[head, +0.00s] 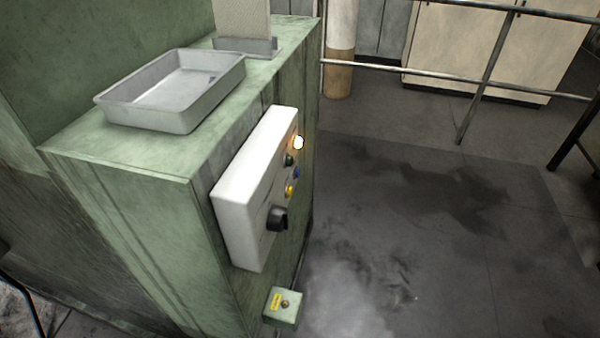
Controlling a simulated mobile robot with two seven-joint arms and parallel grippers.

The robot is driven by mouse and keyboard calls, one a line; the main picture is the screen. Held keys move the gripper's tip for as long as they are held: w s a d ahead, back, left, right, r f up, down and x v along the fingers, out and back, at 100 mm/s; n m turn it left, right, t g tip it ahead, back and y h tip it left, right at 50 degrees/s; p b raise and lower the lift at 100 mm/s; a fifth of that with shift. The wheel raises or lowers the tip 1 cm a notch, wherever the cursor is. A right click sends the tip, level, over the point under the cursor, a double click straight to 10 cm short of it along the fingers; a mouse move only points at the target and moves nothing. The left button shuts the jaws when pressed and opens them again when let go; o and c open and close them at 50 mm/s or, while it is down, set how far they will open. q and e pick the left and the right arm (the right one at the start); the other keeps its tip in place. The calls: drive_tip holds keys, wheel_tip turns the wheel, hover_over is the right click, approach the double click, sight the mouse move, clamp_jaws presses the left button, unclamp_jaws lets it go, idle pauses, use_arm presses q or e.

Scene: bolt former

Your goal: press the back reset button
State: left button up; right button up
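A white control box (252,190) is mounted on the side of the green machine cabinet. On its face are a lit orange lamp (298,142), a dark green button (289,160), a blue button (297,173), a yellow button (290,190) and a black rotary knob (277,218). Lower down, a small green box (283,307) with a yellow label carries a small round button (285,303). I cannot read the labels, so I cannot tell which button is the back reset. Neither gripper is in view.
A grey metal tray (120,110) sits on top of the green cabinet (140,220), with an upright pale panel (242,18) behind it. Metal railings (400,76) and pale cabinets (490,50) stand at the back. The dark stained floor (440,230) to the right is clear.

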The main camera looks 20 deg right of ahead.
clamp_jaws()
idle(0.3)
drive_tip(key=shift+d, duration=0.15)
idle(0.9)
